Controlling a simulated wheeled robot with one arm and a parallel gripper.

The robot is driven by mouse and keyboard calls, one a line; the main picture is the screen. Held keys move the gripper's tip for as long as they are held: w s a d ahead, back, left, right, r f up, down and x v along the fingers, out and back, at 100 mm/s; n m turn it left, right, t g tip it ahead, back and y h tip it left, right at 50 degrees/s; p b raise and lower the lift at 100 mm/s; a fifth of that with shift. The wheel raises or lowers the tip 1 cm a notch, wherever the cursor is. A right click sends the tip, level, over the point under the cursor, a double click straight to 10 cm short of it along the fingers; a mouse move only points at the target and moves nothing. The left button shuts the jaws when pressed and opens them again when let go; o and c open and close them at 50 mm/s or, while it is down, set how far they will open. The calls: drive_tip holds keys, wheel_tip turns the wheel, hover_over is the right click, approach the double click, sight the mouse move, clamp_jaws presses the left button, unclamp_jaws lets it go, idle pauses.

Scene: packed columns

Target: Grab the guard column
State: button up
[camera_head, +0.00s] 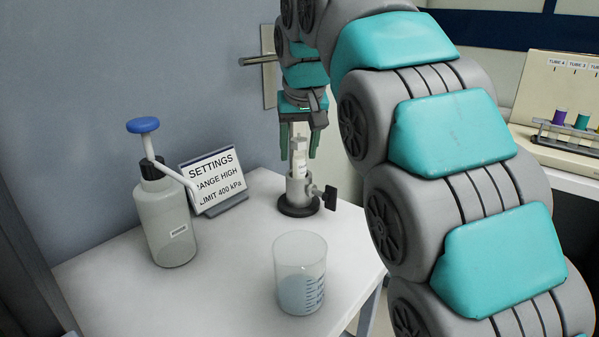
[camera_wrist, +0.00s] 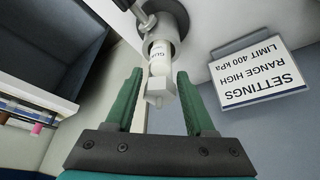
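The guard column (camera_head: 300,155) is a small white cylinder standing upright in a grey metal holder (camera_head: 299,190) with a dark round base and a black side knob. In the wrist view the guard column (camera_wrist: 160,66) shows part of its lettering, with its lower end inside the holder (camera_wrist: 163,30). My gripper (camera_head: 299,150) points down over it, with green fingers apart on either side of the column. In the wrist view my gripper (camera_wrist: 160,88) is open, with a gap between each finger and the column.
On the white table (camera_head: 225,285) stand a wash bottle with a blue top (camera_head: 165,215), a beaker of pale liquid (camera_head: 300,275) and a settings sign (camera_head: 215,182), left and front of the holder. A tube rack (camera_head: 565,140) is at the far right. A wall is behind.

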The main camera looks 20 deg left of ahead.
clamp_jaws()
idle(1.0)
